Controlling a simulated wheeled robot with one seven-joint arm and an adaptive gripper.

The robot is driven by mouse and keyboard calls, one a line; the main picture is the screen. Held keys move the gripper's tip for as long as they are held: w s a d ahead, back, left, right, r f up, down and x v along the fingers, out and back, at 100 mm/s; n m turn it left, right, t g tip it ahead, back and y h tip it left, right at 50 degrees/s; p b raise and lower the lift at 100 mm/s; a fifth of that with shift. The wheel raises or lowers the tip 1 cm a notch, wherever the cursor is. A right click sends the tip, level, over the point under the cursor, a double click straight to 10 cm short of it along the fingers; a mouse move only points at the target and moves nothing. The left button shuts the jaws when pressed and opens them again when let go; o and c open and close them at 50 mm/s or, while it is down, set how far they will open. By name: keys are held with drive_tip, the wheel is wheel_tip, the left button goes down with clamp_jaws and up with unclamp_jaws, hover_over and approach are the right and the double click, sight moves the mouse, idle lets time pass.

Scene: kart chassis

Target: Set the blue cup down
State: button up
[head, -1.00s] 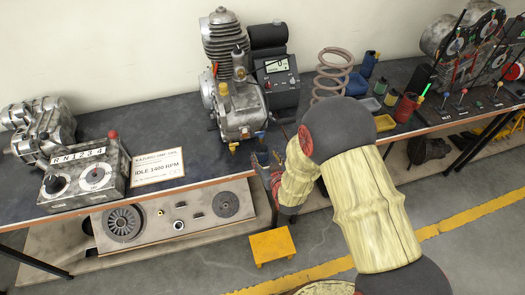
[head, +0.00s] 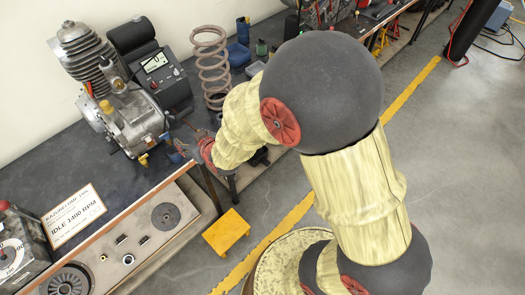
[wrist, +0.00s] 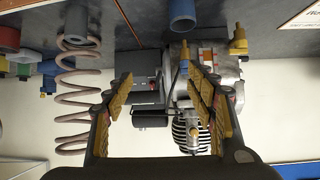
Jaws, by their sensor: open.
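The blue cup (wrist: 182,14) shows at the top edge of the wrist view, which is upside down. It appears to stand on the dark bench top, apart from my fingers and partly cut off by the frame. My gripper (wrist: 158,78) is open, with nothing held between its yellow-padded fingers. In the head view my gripper (head: 182,149) is at the front edge of the bench, right of the engine, partly hidden by my arm. A small blue patch shows beside it; I cannot tell whether that is the cup.
The engine (head: 120,105), the grey meter box (head: 160,75) and the coil spring (head: 211,70) stand behind my gripper. A placard (head: 73,215) lies on the bench at left. A yellow step (head: 226,232) stands on the floor. Blue and green containers are beyond the spring.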

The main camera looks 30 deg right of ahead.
drive_tip(key=s+d+r+m+g+h, duration=0.1)
drive_tip(key=s+d+r, duration=0.35)
drive_tip(key=r, duration=0.25)
drive_tip(key=s+d+r+g+h, duration=0.1)
drive_tip(key=s+d+r+g, duration=0.15)
drive_tip(key=s+r, duration=0.4)
drive_tip(key=s+d+r+g, duration=0.1)
drive_tip(key=s+d+r, duration=0.1)
drive_tip(key=s, duration=0.6)
drive_tip(key=s+d+r+m+g, duration=0.1)
drive_tip(key=s+d+r, duration=0.2)
drive_tip(key=s, duration=0.6)
drive_tip(key=shift+s+r, duration=0.3)
drive_tip(key=shift+r, duration=0.25)
drive_tip(key=shift+d, duration=0.1)
